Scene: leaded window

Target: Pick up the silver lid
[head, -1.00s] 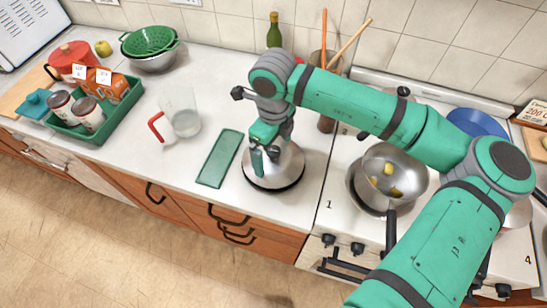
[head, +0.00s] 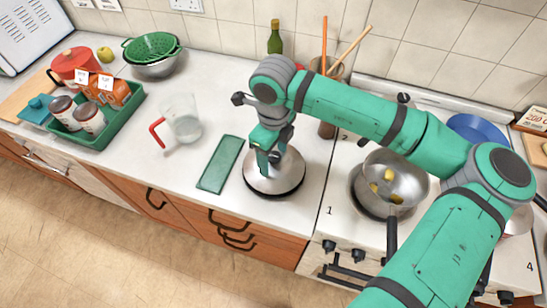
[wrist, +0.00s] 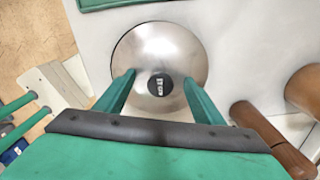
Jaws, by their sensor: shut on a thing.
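The silver lid (head: 288,178) is a shiny dome with a dark rim, low over the white counter near its front edge. It also shows in the wrist view (wrist: 160,45), with a round black knob (wrist: 160,85) at its centre. My gripper (head: 266,168) points down from above and is shut on the lid. In the wrist view its two green fingers (wrist: 160,80) stand on either side of the knob. The exact contact and the far side of the lid are hard to see.
A green mat (head: 220,164) lies just left of the lid. A clear jug (head: 182,122) with a red handle stands farther left, near a green tray (head: 120,127). The stove with a steel pan (head: 408,178) is on the right. A wooden-tool holder (head: 327,129) stands behind.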

